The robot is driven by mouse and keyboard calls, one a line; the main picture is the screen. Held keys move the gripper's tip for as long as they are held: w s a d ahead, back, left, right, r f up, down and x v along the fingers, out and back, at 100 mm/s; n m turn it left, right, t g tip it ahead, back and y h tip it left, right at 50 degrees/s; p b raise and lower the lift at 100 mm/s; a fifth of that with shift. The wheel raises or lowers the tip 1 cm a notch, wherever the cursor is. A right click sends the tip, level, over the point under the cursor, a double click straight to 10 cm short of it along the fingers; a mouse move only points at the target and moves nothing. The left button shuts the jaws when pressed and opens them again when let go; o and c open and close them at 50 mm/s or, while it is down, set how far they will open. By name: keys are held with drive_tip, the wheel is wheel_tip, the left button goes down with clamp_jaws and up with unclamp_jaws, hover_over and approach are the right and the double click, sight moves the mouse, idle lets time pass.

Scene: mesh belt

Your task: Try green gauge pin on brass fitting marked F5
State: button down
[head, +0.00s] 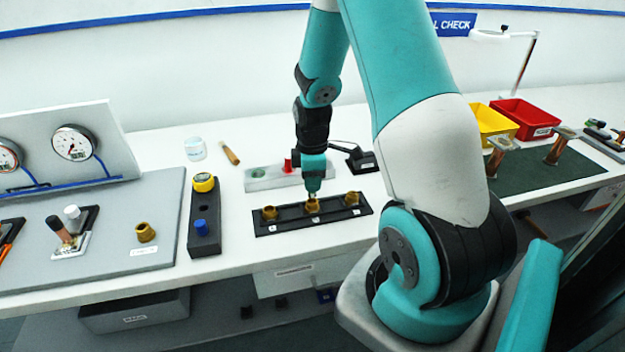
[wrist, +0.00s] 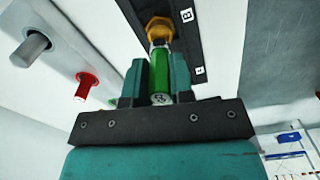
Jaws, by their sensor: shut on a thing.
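The green gauge pin (wrist: 160,72) is between the fingers of my gripper (wrist: 159,85), which is shut on it. In the head view my gripper (head: 312,190) is directly over the middle brass fitting (head: 312,205) of a black rack (head: 290,220). In the wrist view the pin's far end meets a brass fitting (wrist: 159,27); I cannot tell how deep it sits in the bore. Two other brass fittings stand in the rack, left (head: 270,213) and right (head: 351,198). White labels lie beside them, too small to read surely.
Behind the rack is a pale block (head: 262,180) with a red pin (head: 290,163) standing in it. A dark holder (head: 203,238) with yellow and blue items stands to the left. A black stand (head: 362,160) is behind right. Yellow (head: 490,122) and red (head: 524,117) bins are farther right.

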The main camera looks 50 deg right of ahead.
drive_tip(key=shift+r+p, duration=1.85)
drive_tip(key=shift+r, duration=0.75)
